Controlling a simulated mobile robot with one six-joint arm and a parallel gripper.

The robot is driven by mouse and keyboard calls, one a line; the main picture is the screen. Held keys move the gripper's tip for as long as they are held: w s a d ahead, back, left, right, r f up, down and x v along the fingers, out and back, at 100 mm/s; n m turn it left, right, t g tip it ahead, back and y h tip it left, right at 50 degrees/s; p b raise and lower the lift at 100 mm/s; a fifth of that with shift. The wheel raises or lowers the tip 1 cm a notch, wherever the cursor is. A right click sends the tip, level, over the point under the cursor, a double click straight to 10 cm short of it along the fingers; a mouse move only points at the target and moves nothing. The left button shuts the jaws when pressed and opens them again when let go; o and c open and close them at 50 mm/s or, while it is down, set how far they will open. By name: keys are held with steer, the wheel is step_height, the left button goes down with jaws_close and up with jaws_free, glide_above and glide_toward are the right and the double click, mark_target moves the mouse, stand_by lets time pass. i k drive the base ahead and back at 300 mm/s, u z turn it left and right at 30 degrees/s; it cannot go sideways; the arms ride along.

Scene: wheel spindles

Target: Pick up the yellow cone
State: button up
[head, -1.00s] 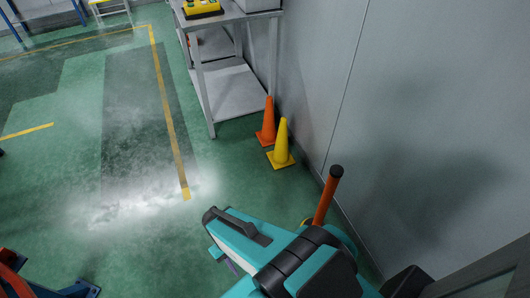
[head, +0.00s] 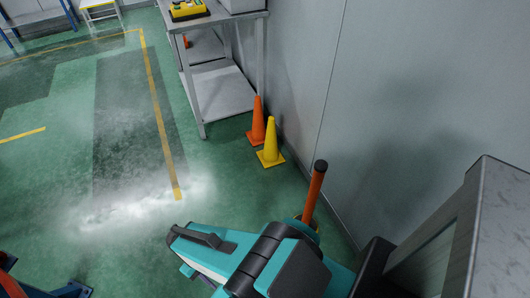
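The yellow cone (head: 270,144) stands upright on the green floor by the grey wall. An orange cone (head: 256,124) stands close behind it, to its left. My arm, teal and black, reaches up from the bottom of the head view, nearer to the camera than the cone. The fingers of my gripper do not show, so I cannot see whether they hold anything.
A grey metal table (head: 222,92) with a lower shelf stands behind the cones. An orange post (head: 315,190) with a black top stands between my arm and the wall. A grey surface (head: 500,230) is at the right edge. The floor left of the cones is clear.

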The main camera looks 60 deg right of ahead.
mark_target(271, 157)
steer(key=z, duration=0.3)
steer(key=i, duration=1)
steer(key=u, duration=0.3)
